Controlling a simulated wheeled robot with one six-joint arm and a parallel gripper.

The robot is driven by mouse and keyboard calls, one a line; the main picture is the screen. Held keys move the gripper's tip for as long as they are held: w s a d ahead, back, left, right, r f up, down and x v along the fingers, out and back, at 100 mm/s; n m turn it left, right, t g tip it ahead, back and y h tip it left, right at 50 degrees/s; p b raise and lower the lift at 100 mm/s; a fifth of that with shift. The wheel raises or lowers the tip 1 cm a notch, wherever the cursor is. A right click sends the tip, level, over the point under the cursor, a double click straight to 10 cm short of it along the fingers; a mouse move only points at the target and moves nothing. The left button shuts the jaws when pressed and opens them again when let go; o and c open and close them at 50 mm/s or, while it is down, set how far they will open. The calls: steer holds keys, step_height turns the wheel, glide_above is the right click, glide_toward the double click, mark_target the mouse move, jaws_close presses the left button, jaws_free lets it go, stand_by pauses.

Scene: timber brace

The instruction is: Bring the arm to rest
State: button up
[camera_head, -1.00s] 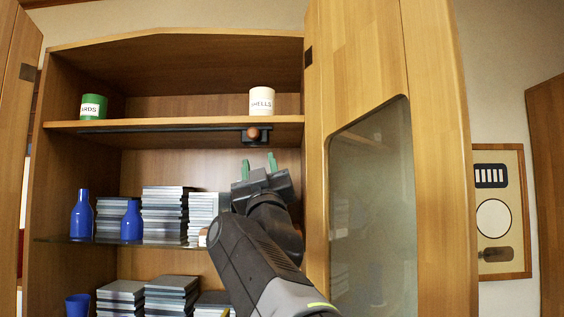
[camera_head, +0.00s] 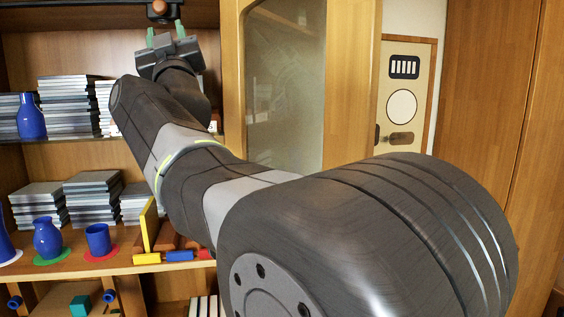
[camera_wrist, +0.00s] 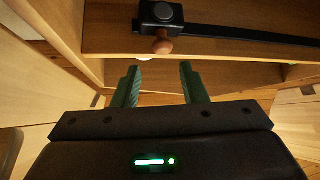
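My gripper (camera_head: 165,36) has green fingers and is raised in front of the open wooden cabinet, just below the upper shelf's underside. The wrist view shows the two green fingers (camera_wrist: 160,84) spread apart with nothing between them. A dark bracket with a round brown knob (camera_wrist: 163,45) sits on a dark rail just beyond the fingertips. The same knob (camera_head: 159,7) shows above the fingers in the head view. The fingers appear apart from it. My arm stretches from the lower right of the head view up to the gripper.
Cabinet shelves hold stacks of grey cases (camera_head: 68,107), a blue bottle (camera_head: 30,118), a blue vase (camera_head: 47,238) and a blue cup (camera_head: 98,240). A yellow board (camera_head: 149,224) stands on the lower shelf. A glass-paned door (camera_head: 285,85) stands right of my gripper.

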mark_target(161, 11)
steer(key=p+x, duration=0.3)
steer(key=x, duration=0.5)
steer(key=shift+w+a+r, duration=0.1)
steer(key=shift+w+r, duration=0.1)
steer(key=shift+r, duration=0.1)
steer(key=shift+a, duration=0.1)
steer(key=shift+s, duration=0.1)
steer(key=shift+f, duration=0.1)
